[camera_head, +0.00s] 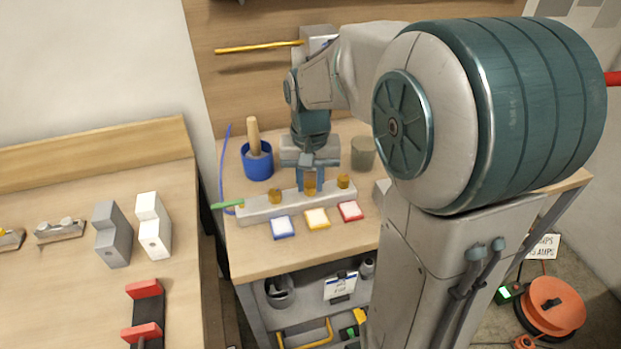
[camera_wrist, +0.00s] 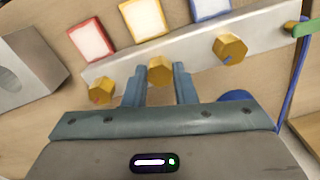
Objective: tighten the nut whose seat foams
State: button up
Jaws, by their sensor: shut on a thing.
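A grey metal bar (camera_head: 258,214) lies on the bench and carries three brass hex nuts in a row. My gripper (camera_head: 310,184) points down at the bar and is shut on the middle nut (camera_wrist: 160,72), with one blue finger on each side of it. The left nut in the head view (camera_head: 275,195) is the right one in the wrist view (camera_wrist: 230,49). The right nut in the head view (camera_head: 344,182) is the left one in the wrist view (camera_wrist: 101,90). I cannot make out foam at any seat; the middle seat is partly hidden.
Blue-edged (camera_head: 283,227), yellow-edged (camera_head: 317,219) and red-edged (camera_head: 350,211) white squares lie before the bar. A green fitting (camera_head: 228,205) with a blue hose is at its left end. A blue pot (camera_head: 258,163) with a wooden handle and a grey-green cup (camera_head: 363,153) stand behind.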

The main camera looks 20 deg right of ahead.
aim_at(310, 185)
dwell(0.4)
jog(key=o, duration=1)
jog(key=shift+r, duration=0.1)
notch_tip(310, 185, up, 14)
jog(key=shift+f+p, duration=0.15)
jog(key=shift+p, duration=0.4)
jog(key=shift+s, duration=0.15)
jog(key=shift+s+f+n+t+p, duration=0.4)
jog(key=shift+s+f, duration=1.15)
jog(key=shift+s, duration=0.7)
jog(key=shift+s+f+n+t+p, duration=0.3)
jog(key=shift+s+f+n+t, duration=0.25)
jog(key=shift+s+f, duration=1.35)
jog(key=shift+s+f+n+t+p, duration=0.4)
jog(key=shift+s+f, duration=0.75)
jog(key=shift+s, duration=1.45)
